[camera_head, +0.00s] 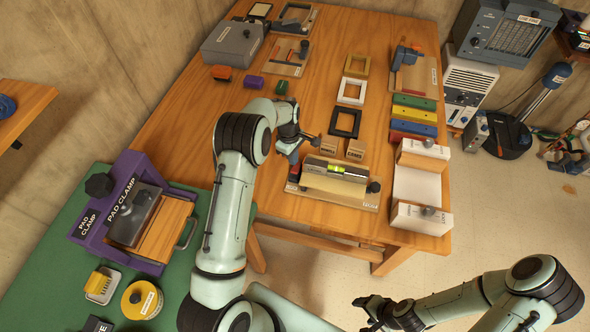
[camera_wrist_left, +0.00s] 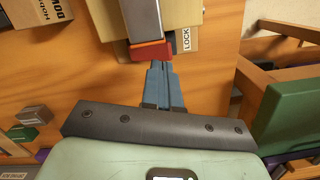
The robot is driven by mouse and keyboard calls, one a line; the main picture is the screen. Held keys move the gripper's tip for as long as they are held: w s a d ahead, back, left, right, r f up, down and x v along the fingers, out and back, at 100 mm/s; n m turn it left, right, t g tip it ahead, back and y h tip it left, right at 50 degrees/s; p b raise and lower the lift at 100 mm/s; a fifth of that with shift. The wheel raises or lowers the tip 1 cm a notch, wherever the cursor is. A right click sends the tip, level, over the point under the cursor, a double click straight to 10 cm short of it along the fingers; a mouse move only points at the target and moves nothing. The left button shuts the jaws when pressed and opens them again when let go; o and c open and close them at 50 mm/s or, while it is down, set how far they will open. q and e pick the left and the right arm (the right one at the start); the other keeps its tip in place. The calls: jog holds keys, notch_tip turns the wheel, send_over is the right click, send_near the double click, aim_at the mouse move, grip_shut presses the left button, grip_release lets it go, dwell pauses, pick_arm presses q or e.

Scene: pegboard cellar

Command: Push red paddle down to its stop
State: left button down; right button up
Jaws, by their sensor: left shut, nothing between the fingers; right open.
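The red paddle (camera_head: 294,172) is at the left end of a wooden fixture (camera_head: 335,188) that carries a grey bar with a yellow-green vial. In the left wrist view the red paddle (camera_wrist_left: 150,50) shows beside a tag marked LOCK (camera_wrist_left: 186,40). My left gripper (camera_head: 290,153) is shut and empty, right by the paddle. In the wrist view its blue fingertips (camera_wrist_left: 158,66) are just below the paddle's edge; I cannot tell whether they touch. My right gripper (camera_head: 368,306) is open and empty, low in front of the table.
Two small cardboard boxes (camera_head: 355,149) stand behind the fixture. A white tray (camera_head: 418,184) is on its right. Coloured bars and several frames lie further back. A purple pad clamp (camera_head: 105,212) stands on the green table at the left. Bare wood lies left of the fixture.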

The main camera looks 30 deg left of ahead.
aim_at(294, 170)
pick_arm(q)
jog(key=shift+s+d+f+b, duration=0.1)
jog(key=shift+s+f+b, duration=0.05)
jog(key=shift+f, duration=0.65)
jog(key=shift+s+d+f+b, duration=0.1)
jog(key=shift+f+b, duration=0.05)
jog(key=shift+f, duration=0.6)
jog(key=shift+w, duration=0.1)
pick_arm(e)
jog(key=shift+s+f, duration=0.5)
jog(key=shift+s, duration=0.25)
pick_arm(q)
jog(key=shift+f, duration=0.1)
